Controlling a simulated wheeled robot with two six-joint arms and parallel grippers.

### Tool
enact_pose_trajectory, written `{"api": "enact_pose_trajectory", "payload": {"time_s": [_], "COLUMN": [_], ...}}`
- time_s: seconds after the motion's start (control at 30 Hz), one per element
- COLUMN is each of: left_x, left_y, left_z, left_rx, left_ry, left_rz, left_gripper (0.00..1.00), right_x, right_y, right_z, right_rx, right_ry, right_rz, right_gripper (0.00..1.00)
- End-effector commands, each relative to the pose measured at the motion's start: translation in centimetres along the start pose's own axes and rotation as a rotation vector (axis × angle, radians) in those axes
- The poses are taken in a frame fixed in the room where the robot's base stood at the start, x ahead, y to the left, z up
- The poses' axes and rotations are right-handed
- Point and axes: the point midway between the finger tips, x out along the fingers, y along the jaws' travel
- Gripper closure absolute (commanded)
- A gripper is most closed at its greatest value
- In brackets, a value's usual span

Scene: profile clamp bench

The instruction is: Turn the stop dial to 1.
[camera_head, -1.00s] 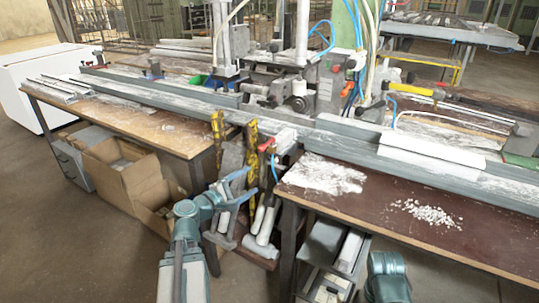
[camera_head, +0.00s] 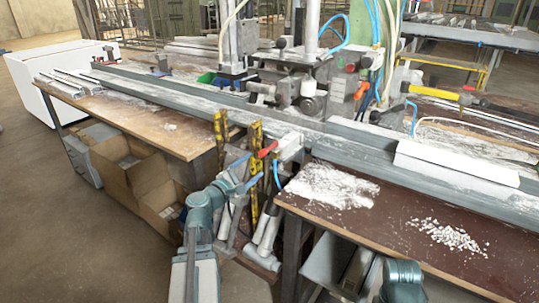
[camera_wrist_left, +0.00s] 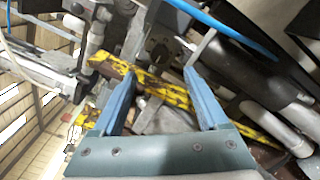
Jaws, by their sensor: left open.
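I cannot pick out the stop dial or its numbers in either view. My left gripper (camera_head: 254,172) is at the gap between the two benches, near a red-handled clamp lever (camera_head: 267,149) and the yellow worn bars (camera_head: 256,142). In the left wrist view its two blue fingers (camera_wrist_left: 160,75) are apart with nothing held between them. A yellow scratched bar (camera_wrist_left: 155,88) crosses behind the fingers there. My right gripper is out of view; only part of my right arm shows at the lower right of the head view.
The long metal profile rail (camera_head: 370,150) runs across both benches. The clamp machine (camera_head: 310,88) stands behind it. White chips (camera_head: 447,235) lie on the right bench (camera_head: 400,220). Cardboard boxes (camera_head: 130,185) stand under the left bench. Hoses and a dark cylinder (camera_wrist_left: 240,72) crowd the left gripper.

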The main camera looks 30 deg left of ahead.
Motion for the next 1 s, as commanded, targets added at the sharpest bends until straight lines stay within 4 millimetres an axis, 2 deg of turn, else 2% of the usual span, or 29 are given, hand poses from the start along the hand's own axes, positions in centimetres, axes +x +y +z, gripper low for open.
{"api": "enact_pose_trajectory", "payload": {"time_s": [0.03,0.2,0.43,0.63,0.97,1.0], "left_x": [1.5,5.0,8.4,9.7,9.9,9.9], "left_y": [0.1,0.1,0.1,0.0,0.0,0.0], "left_z": [-0.2,-0.1,-0.1,-0.1,0.0,0.0], "left_rx": [0.0,0.0,0.0,0.0,0.0,0.0], "left_ry": [-0.002,-0.003,-0.001,0.0,0.001,0.001], "left_rz": [-0.002,-0.002,-0.001,0.0,0.0,0.0], "left_gripper": [0.23,0.23,0.23,0.23,0.23,0.27], "right_x": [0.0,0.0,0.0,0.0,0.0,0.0], "right_y": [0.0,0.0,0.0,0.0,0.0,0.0], "right_z": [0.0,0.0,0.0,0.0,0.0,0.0], "right_rx": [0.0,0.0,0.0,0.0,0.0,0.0], "right_ry": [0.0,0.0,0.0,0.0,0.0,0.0], "right_rz": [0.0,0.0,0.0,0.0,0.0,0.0], "right_gripper": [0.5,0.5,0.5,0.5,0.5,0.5]}}
